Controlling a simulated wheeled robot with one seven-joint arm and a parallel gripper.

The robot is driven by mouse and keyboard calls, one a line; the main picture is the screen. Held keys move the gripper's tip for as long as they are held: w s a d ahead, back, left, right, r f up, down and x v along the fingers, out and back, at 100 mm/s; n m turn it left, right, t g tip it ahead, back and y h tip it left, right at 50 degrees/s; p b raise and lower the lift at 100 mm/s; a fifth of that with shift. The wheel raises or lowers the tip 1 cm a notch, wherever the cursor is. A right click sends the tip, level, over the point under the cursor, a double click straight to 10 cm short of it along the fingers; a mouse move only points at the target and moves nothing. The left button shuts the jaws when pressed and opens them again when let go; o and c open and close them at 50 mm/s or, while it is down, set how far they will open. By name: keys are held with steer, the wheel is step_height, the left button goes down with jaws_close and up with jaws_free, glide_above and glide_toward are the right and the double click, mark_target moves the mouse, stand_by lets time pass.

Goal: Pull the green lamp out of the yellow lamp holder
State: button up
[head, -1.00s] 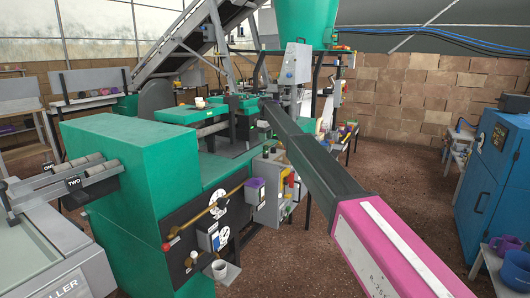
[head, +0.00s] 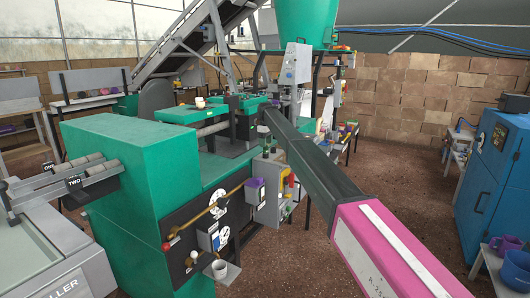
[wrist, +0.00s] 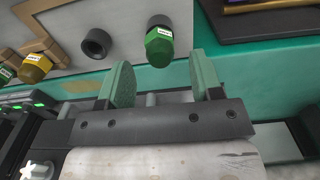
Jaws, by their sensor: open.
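A green lamp (wrist: 159,50) with a faceted face and a small label sticks out of a dark round holder (wrist: 158,22) on the grey panel in the wrist view. My gripper (wrist: 160,60) is open. Its two green-padded fingers stand apart, one to the left and one to the right of the green lamp, with gaps on both sides. A yellow lamp (wrist: 36,67) sits further left, and an empty dark round socket (wrist: 96,43) lies between the two lamps. No yellow holder can be made out around the green lamp. In the head view my arm hides the fingers and lamps.
Another green lamp (wrist: 6,73) shows at the left edge of the wrist view. A dark framed board (wrist: 260,22) is at the upper right, above a teal ledge (wrist: 275,55). In the head view a large green machine (head: 130,170) stands to the left of my arm.

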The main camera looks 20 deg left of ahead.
steer(key=shift+f, duration=1.1)
steer(key=shift+c, duration=0.3)
jaws_close()
